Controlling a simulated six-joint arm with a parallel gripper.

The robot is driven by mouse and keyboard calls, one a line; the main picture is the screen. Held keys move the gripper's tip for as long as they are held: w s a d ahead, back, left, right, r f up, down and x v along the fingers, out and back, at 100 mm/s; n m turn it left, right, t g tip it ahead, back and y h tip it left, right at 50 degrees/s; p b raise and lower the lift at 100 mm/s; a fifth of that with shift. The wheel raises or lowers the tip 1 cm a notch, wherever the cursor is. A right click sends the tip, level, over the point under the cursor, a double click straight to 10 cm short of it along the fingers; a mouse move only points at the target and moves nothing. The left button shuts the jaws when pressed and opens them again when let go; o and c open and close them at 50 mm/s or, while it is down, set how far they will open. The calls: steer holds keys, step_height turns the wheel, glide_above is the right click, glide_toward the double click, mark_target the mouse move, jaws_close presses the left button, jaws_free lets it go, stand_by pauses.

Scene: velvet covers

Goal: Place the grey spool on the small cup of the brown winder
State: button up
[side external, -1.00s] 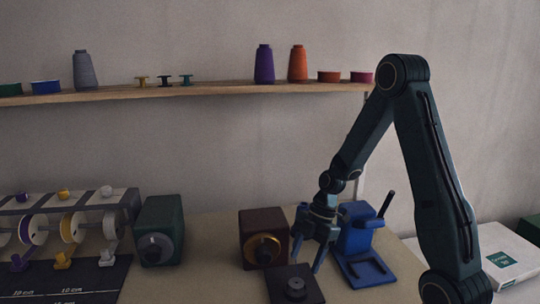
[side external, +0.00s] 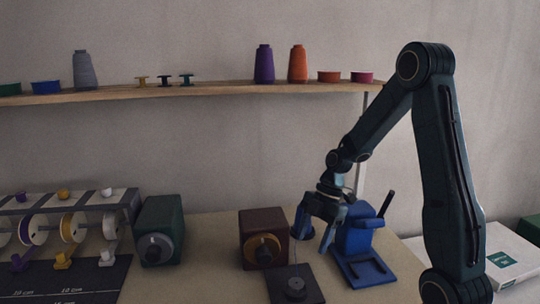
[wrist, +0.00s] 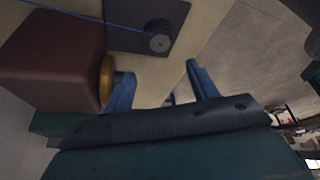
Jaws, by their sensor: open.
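The brown winder (side external: 263,236) stands on the table with a brass round part (side external: 262,249) on its front; the winder also fills the left of the wrist view (wrist: 50,58). A dark square plate (side external: 274,293) lies in front of it, bearing a dark grey round piece (side external: 296,287). That piece shows as a short cylinder in the wrist view (wrist: 159,36); I cannot tell whether it is the spool or the cup. A grey cone spool (side external: 84,70) stands on the shelf. My gripper (side external: 312,244) is open, above the table between the brown and blue winders, holding nothing I can make out.
A blue device (side external: 361,240) with a black handle stands close to the right of my gripper. A green winder (side external: 160,231) and a rack of spools (side external: 62,230) stand to the left. The shelf (side external: 215,90) holds several spools. A white box (side external: 508,256) lies at the right.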

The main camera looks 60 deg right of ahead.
steer(key=shift+r, duration=0.1)
steer(key=s+a+r+m+t+h, duration=0.2)
steer(key=s+a+r+m, duration=0.4)
steer(key=r+m, duration=0.1)
steer(key=s+a+r+m+t+h, duration=0.2)
steer(key=s+a+r+m, duration=0.4)
steer(key=r, duration=0.4)
steer(key=shift+s+m, duration=0.6)
steer(key=shift+m, duration=0.2)
